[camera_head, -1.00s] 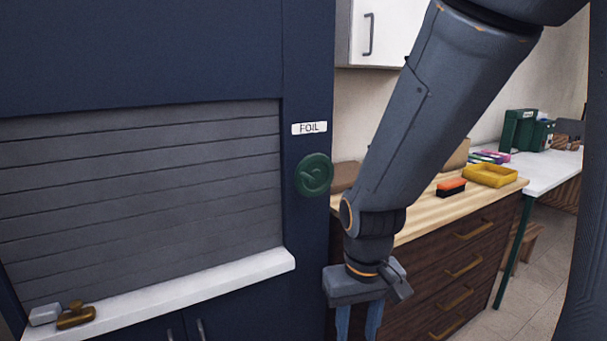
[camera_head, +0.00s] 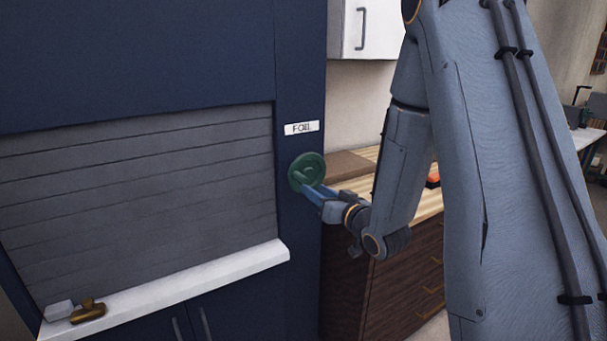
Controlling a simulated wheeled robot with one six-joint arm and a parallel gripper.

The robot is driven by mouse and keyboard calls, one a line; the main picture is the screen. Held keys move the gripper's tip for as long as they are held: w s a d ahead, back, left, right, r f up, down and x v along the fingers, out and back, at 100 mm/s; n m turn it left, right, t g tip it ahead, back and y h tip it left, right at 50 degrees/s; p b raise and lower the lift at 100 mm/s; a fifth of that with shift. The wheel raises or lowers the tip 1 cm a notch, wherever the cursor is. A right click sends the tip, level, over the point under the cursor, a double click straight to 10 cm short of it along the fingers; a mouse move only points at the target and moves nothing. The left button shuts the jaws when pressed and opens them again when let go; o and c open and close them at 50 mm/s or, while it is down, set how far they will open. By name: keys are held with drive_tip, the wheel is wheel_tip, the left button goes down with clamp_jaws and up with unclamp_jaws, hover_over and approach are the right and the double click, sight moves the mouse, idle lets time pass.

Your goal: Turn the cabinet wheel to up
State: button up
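The cabinet wheel is a small green round wheel (camera_head: 303,166) on the dark blue cabinet's (camera_head: 294,250) right-hand post, under a white label reading FOIL (camera_head: 301,128). My gripper (camera_head: 313,190) reaches in from the right, with its blue fingers pointing left at the wheel's lower right part. The fingertips overlap the wheel in the picture. I cannot tell whether they touch it or whether they are apart. The grey slatted shutter (camera_head: 140,190) left of the wheel is down to the white ledge.
The white ledge (camera_head: 180,288) juts out below the shutter, with a brass-coloured object (camera_head: 88,311) and a light grey block (camera_head: 58,309) at its left end. A wooden-topped drawer unit (camera_head: 400,280) stands close on the right, under a white wall cupboard (camera_head: 375,25).

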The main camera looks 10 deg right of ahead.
sight(305, 180)
drive_tip(key=shift+w+a+r+t+y, duration=0.15)
drive_tip(key=shift+r+t+y, duration=0.15)
drive_tip(key=shift+r, duration=0.15)
drive_tip(key=p+x, duration=0.2)
drive_tip(key=x, duration=0.5)
drive_tip(key=shift+w, duration=0.2)
clamp_jaws()
